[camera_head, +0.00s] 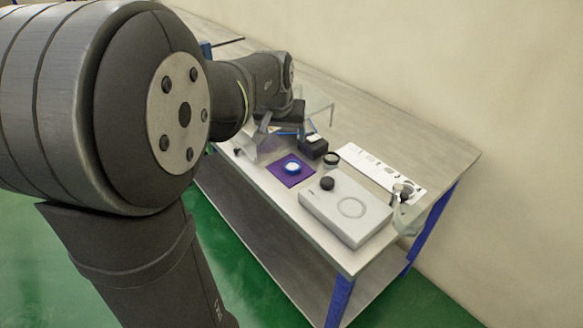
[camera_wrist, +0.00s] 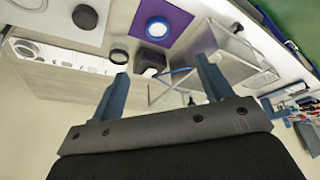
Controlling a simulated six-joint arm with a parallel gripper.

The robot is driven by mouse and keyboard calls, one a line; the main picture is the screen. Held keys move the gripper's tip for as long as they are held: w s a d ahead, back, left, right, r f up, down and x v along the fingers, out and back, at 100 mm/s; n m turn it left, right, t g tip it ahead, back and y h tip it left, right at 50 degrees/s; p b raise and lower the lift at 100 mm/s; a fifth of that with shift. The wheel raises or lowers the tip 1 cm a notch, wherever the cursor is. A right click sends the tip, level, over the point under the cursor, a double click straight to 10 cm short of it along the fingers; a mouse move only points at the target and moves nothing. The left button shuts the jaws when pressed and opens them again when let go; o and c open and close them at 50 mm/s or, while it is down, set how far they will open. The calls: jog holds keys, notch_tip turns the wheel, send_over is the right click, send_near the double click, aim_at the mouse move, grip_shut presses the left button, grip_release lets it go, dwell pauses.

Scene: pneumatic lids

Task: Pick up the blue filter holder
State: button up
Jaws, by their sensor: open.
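The blue filter holder (camera_head: 291,168) is a round blue ring with a white centre. It lies flat on a purple mat (camera_head: 283,178). The holder also shows near the top of the wrist view (camera_wrist: 157,28), on the same purple mat (camera_wrist: 177,17). My gripper (camera_wrist: 160,66) is open, its two blue-grey fingers apart and nothing held between them. In the wrist view the holder is beyond the fingertips, apart from them. In the head view my arm reaches over the bench behind the mat, and the fingers are hard to make out.
A white box (camera_head: 345,206) with a black knob (camera_head: 327,183) stands right of the mat. A black box (camera_head: 313,147) and a dark ring (camera_head: 331,158) stand behind it. A printed white sheet (camera_head: 385,172) lies farther right. A clear-walled case (camera_wrist: 222,48) is close to one finger.

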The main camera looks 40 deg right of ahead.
send_near(292, 167)
jog(key=shift+w+f+m, duration=0.15)
jog(key=shift+f, duration=0.35)
jog(key=shift+w+f+m, duration=0.15)
jog(key=shift+f, duration=0.4)
jog(key=shift+d+x, duration=0.15)
jog(key=shift+x, duration=1.2)
jog(key=shift+d+x, duration=0.2)
jog(key=shift+x, duration=1.1)
jog(key=shift+s, duration=0.15)
jog(key=c, duration=1)
